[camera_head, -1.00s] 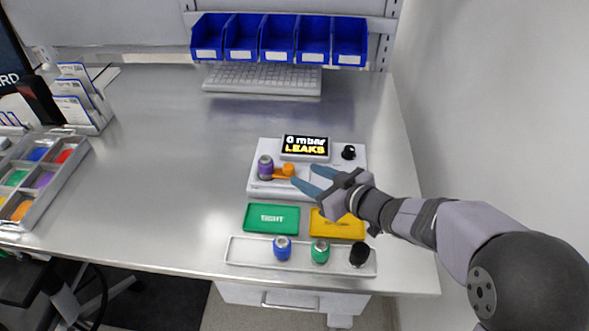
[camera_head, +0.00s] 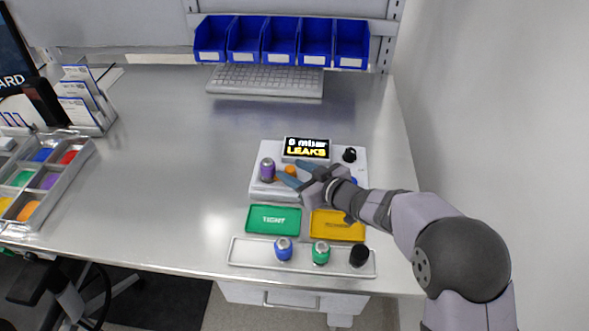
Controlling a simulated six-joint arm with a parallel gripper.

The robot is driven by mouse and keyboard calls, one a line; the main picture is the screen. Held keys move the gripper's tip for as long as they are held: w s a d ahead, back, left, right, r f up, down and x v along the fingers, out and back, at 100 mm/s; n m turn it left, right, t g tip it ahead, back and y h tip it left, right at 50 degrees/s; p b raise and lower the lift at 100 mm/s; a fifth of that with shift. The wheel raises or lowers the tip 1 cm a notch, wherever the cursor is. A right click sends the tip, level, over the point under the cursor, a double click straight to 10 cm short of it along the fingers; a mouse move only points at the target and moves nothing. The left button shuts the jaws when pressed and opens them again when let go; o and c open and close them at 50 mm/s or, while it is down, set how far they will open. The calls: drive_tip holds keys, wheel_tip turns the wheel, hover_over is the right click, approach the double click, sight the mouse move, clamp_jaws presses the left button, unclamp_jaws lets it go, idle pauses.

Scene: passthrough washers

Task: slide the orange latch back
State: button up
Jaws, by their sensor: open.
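The orange latch (camera_head: 290,171) is on the white test device (camera_head: 257,190), just right of the purple cylinder (camera_head: 267,170). Only its rounded orange knob shows clearly; the rest is hidden by a finger. My gripper (camera_head: 288,172) is open, with its two blue-grey fingers on either side of the knob. I cannot tell whether either finger touches it. The purple cylinder stands upright on the device. The display (camera_head: 306,148) behind reads "mbar" and "LEAKS".
A black knob (camera_head: 349,155) and a blue button (camera_head: 353,181) are on the device's right side. A green tray (camera_head: 273,230) and a yellow tray (camera_head: 337,238) lie in front. A rack (camera_head: 240,253) holds blue, green and black cylinders. The table's left middle is clear.

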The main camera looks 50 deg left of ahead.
drive_tip(key=shift+c, duration=0.5)
clamp_jaws()
drive_tip(key=shift+w+d+r+p, duration=0.15)
drive_tip(key=shift+w+d+p, duration=0.4)
drive_tip(key=shift+w+d, duration=0.4)
drive_tip(key=shift+w, duration=0.1)
drive_tip(key=shift+c, duration=1)
unclamp_jaws()
drive_tip(key=o, duration=0.3)
drive_tip(key=shift+d, duration=0.1)
